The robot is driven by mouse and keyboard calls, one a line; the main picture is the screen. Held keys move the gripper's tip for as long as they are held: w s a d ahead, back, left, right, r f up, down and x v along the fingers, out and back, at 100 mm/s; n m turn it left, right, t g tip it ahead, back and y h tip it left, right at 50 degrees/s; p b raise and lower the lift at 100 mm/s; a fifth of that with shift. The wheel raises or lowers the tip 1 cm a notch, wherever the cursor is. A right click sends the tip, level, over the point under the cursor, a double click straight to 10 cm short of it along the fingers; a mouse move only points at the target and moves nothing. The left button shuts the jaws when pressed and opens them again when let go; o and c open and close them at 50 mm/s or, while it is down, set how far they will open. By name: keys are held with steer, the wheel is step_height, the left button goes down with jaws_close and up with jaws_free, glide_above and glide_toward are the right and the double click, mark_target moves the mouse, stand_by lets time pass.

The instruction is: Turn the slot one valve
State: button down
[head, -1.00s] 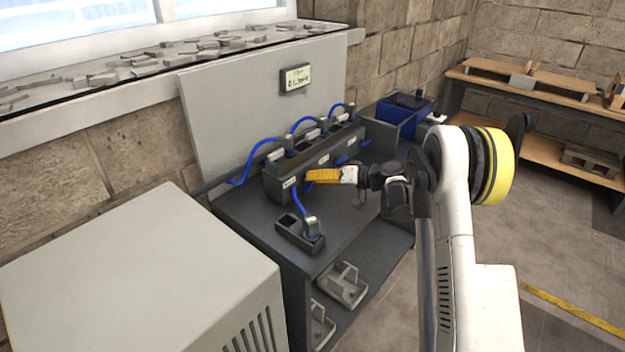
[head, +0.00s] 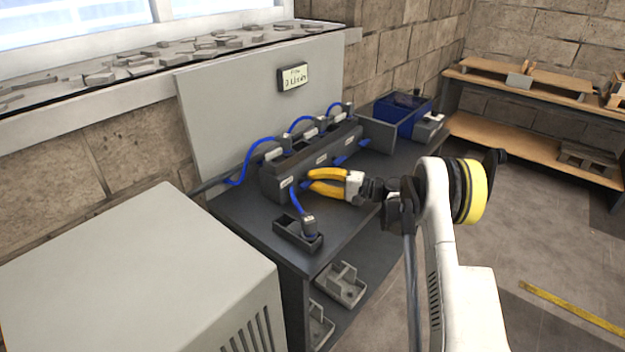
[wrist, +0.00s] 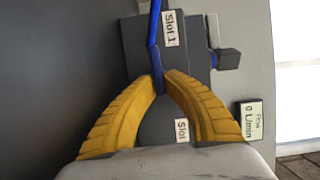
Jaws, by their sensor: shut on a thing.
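The dark slot block (head: 268,184) stands on the bench against the grey panel, with white labels on its front. The Slot 1 label (head: 287,183) is at its near left end and also shows in the wrist view (wrist: 171,28). My gripper (head: 309,180) has yellow curved fingers at the block's front, just right of that label. In the wrist view its fingertips (wrist: 166,82) close on a blue part (wrist: 157,84), apparently the slot one valve handle; the fingers cover much of it. A flow display reads 0 L/min in the wrist view (wrist: 251,121).
Blue hoses (head: 262,146) arch behind the block. A blue bin (head: 403,112) stands at the bench's far end. A large grey cabinet (head: 140,265) is at near left.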

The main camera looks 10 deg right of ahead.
steer(key=shift+m, duration=0.3)
stand_by(0.4)
steer(key=c, duration=1.5)
jaws_free()
steer(key=shift+o, duration=0.2)
steer(key=v, duration=1.2)
steer(key=shift+f, duration=0.2)
steer(key=shift+a, duration=0.1)
